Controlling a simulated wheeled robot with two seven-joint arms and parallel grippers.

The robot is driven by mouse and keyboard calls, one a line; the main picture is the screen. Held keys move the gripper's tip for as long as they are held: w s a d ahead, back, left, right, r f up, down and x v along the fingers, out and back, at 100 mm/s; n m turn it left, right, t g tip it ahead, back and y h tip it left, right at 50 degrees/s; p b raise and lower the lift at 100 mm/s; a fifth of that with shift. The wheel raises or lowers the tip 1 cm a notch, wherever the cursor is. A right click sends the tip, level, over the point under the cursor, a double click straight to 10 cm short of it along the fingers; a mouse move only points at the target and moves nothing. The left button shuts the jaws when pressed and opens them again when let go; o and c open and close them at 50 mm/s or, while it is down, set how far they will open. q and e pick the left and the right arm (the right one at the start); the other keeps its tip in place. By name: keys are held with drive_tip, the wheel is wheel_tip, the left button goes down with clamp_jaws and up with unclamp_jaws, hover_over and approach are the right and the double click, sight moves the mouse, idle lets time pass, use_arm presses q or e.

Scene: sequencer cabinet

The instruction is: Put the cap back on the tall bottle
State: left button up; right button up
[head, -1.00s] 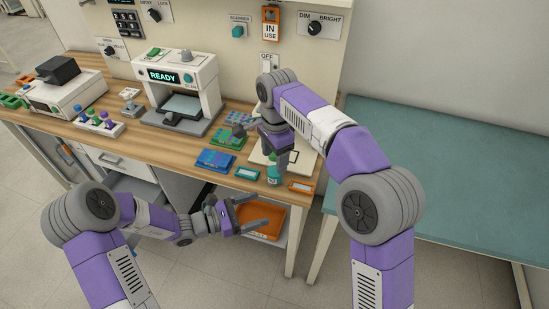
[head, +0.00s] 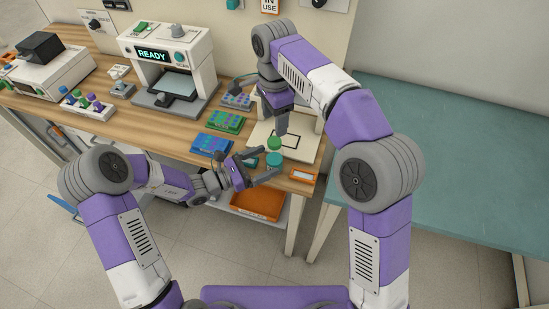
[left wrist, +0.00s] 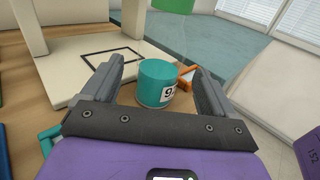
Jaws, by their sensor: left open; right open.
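The teal bottle (head: 274,160) stands near the front edge of the bench. It shows in the left wrist view (left wrist: 157,82) with a white numbered label. My left gripper (head: 266,166) is open, with its fingers on either side of the bottle and a gap to each finger in the left wrist view. A green cap (head: 274,143) appears just above the bottle, at the tips of my right gripper (head: 280,132). My right gripper points down and is open; its fingers are partly hidden.
A white board with a black square outline (head: 300,150) lies behind the bottle. An orange-framed holder (head: 303,175) sits to the right. Blue (head: 211,145) and green (head: 226,121) racks stand to the left. An orange bin (head: 256,205) is below the bench top.

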sight(273, 158)
use_arm(q)
drive_tip(key=shift+x, duration=1.75)
